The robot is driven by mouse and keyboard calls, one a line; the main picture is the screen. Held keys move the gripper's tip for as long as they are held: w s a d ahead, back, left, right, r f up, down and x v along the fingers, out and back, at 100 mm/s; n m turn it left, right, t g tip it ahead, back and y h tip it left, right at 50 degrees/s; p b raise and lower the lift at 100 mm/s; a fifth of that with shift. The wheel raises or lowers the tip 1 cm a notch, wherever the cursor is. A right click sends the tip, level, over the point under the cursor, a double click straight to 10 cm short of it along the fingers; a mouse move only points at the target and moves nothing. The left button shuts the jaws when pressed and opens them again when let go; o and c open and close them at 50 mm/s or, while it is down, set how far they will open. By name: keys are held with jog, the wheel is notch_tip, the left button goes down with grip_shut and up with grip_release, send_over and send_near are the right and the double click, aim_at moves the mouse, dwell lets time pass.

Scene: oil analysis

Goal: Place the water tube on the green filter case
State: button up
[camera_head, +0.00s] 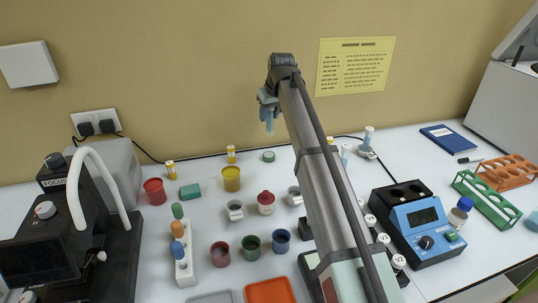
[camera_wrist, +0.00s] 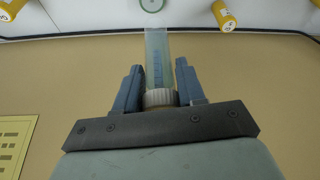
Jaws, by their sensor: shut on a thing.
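My gripper (camera_head: 268,98) is raised high above the back of the table, in front of the wall. It is shut on the water tube (camera_head: 269,120), a clear bluish tube that hangs down. In the wrist view the tube (camera_wrist: 158,62) sits between the fingers of my gripper (camera_wrist: 160,85), with its white ribbed cap towards the palm. A small round green-rimmed case (camera_head: 268,156), which looks like the green filter case, lies on the table near the wall, well below the tube and apart from it. Its ring (camera_wrist: 152,4) shows at the top of the wrist view, beyond the tube's end.
A red-capped jar (camera_head: 266,202) stands in front. My arm covers the table to the right. A cable (camera_head: 210,155) runs along the wall.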

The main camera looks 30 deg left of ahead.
aim_at(272, 120)
jog(key=shift+s+d+f+x, duration=0.15)
jog(key=shift+d+x, duration=0.15)
jog(key=shift+x, duration=1.25)
jog(key=shift+s+d+f+x, duration=0.1)
jog(key=shift+d+x, duration=0.25)
jog(key=shift+x, duration=1.2)
jog(key=shift+s+d+f+x, duration=0.15)
jog(key=shift+d+x, duration=0.15)
jog(key=shift+x, duration=1.2)
jog(key=shift+f, duration=0.15)
jog(key=o, duration=1.1)
jog(key=shift+c, duration=0.2)
jog(key=v, duration=1.2)
